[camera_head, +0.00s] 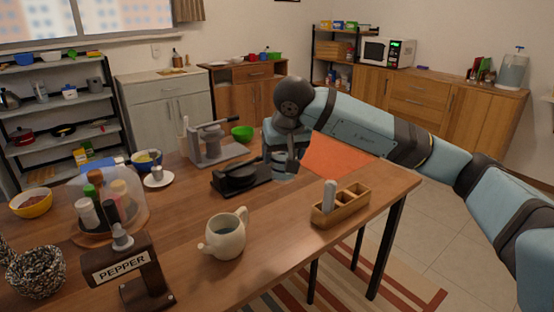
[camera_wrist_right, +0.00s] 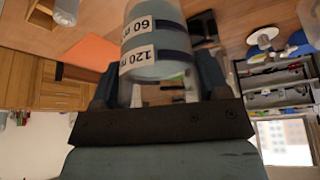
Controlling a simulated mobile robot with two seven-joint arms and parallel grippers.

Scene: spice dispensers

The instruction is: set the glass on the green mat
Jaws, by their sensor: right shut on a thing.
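My right gripper (camera_head: 282,160) is shut on a clear glass (camera_wrist_right: 157,55) with dark bands and labels reading 60 and 120. In the head view the glass (camera_head: 284,178) shows at the fingers, beside the black press-like device; I cannot tell whether it touches the table. An orange mat (camera_head: 337,155) lies to the right of the gripper, partly behind my arm; it also shows in the wrist view (camera_wrist_right: 93,47). I see no green mat. My left gripper is out of view.
A black device (camera_head: 240,176) stands left of the gripper. A wooden caddy (camera_head: 341,205) with a grey item stands at the table's right edge. A cream jug (camera_head: 225,236), a pepper dispenser (camera_head: 128,272) and a domed spice carousel (camera_head: 108,207) are nearer. Bare wood lies between jug and caddy.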

